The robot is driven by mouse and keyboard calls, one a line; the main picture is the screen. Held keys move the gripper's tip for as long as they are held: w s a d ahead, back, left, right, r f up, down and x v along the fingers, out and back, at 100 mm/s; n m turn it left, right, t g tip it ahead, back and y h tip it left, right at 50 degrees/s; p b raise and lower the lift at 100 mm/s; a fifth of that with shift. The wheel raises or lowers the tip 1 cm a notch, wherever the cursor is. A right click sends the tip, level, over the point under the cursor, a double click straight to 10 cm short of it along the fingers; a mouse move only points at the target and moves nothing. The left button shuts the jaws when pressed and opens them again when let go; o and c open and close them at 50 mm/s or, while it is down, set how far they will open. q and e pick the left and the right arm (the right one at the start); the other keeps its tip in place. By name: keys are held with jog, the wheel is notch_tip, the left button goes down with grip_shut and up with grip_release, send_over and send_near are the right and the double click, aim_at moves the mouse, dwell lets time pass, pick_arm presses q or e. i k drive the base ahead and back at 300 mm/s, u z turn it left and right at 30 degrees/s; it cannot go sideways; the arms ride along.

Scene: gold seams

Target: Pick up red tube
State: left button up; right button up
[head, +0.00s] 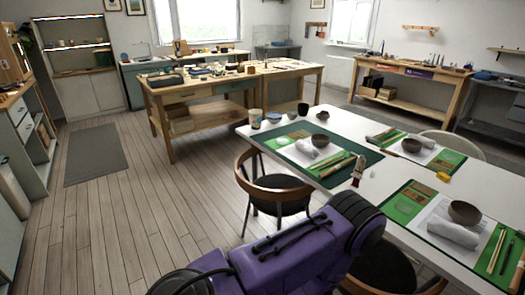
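I cannot make out a red tube for certain in the head view. A small white and reddish-brown item (358,170) lies at the near edge of the white table (385,182), too small to identify. Neither of my grippers is in view.
The white table holds green mats (405,205), dark bowls (465,212), rolled white cloths (453,234) and a cup (256,118). A wooden chair (272,188) stands at its near side. Cluttered workbenches (185,95) stand behind. The wooden floor (140,210) at left is clear, with a grey mat (96,165).

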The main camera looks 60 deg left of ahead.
aim_at(359, 172)
jog(key=u, duration=1.4)
jog(key=i, duration=0.15)
